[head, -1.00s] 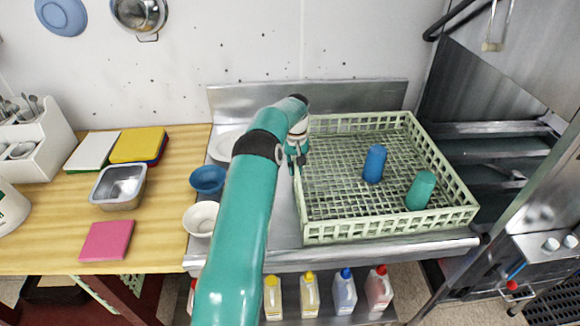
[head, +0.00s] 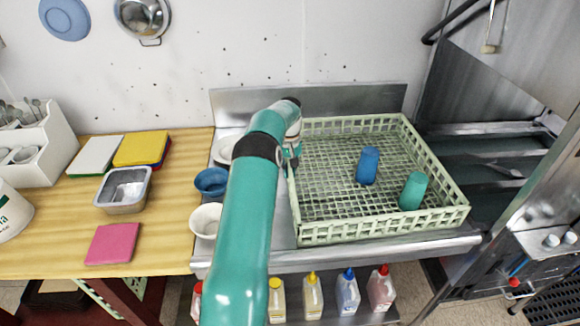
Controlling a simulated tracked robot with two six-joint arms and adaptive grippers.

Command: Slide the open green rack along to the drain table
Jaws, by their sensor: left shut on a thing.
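The open green rack (head: 385,231) is pale green with a mesh floor. It stands flat on the steel table (head: 390,255), which has a raised back edge; I take this to be the drain table. A blue cup (head: 367,166) and a teal cup (head: 413,190) stand in the rack. My left gripper (head: 293,157) is shut on the rack's left wall; its fingertips are partly hidden by my arm. My right gripper is not in view.
A blue bowl (head: 211,181), a white bowl (head: 206,220) and a white plate (head: 224,149) sit close left of my left arm. Steel rails (head: 490,150) lie beyond the table's right end. Several bottles stand on the shelf below.

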